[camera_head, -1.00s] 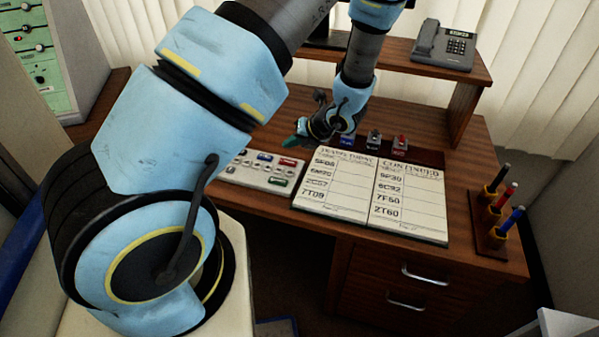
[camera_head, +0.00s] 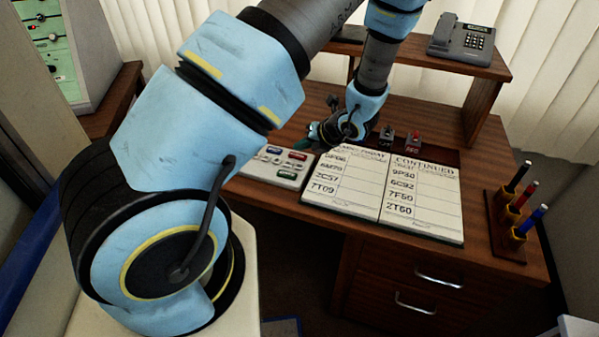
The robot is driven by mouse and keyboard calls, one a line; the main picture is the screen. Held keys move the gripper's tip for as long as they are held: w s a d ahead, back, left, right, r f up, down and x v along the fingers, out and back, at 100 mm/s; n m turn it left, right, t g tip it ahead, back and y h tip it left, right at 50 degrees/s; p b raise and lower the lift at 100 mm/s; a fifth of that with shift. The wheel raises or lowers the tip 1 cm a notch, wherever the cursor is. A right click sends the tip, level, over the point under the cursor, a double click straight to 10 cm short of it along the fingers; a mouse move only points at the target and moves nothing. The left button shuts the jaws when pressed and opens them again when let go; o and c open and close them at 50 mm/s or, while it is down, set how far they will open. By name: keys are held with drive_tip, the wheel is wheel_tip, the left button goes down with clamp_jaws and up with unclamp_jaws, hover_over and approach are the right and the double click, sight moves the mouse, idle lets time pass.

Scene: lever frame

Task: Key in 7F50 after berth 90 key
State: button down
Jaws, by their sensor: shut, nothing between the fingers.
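An open book (camera_head: 425,228) lies on the desk with handwritten codes. 7F50 stands third on its right page, under 9P30 and 6C92 and above 2T60. A pale key panel (camera_head: 252,168) with white, blue, red and green keys lies left of the book; the key labels are too small to read. My gripper (camera_head: 307,142) is shut and empty, low at the panel's upper right corner, beside the book's top left edge. I cannot tell whether it touches anything. My forearm and wrist hide the desk behind it.
Two small lever units stand behind the book, a grey one (camera_head: 386,135) and a red one (camera_head: 413,141). A pen rack (camera_head: 508,232) stands at the right edge. A telephone (camera_head: 461,43) sits on the raised shelf (camera_head: 440,62). Drawers are below.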

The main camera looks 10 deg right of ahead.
sight(302, 168)
drive_tip(key=shift+f+b, duration=1.3)
drive_tip(key=shift+f, duration=0.9)
drive_tip(key=shift+f+b, duration=0.3)
drive_tip(key=shift+f, duration=0.1)
drive_tip(key=shift+f+b, duration=0.3)
drive_tip(key=shift+f, duration=0.05)
idle(0.7)
drive_tip(key=shift+r, duration=0.1)
drive_tip(key=shift+r+p, duration=0.7)
drive_tip(key=shift+r, duration=0.05)
wheel_tip(302, 168, up, 5)
drive_tip(key=p, duration=0.4)
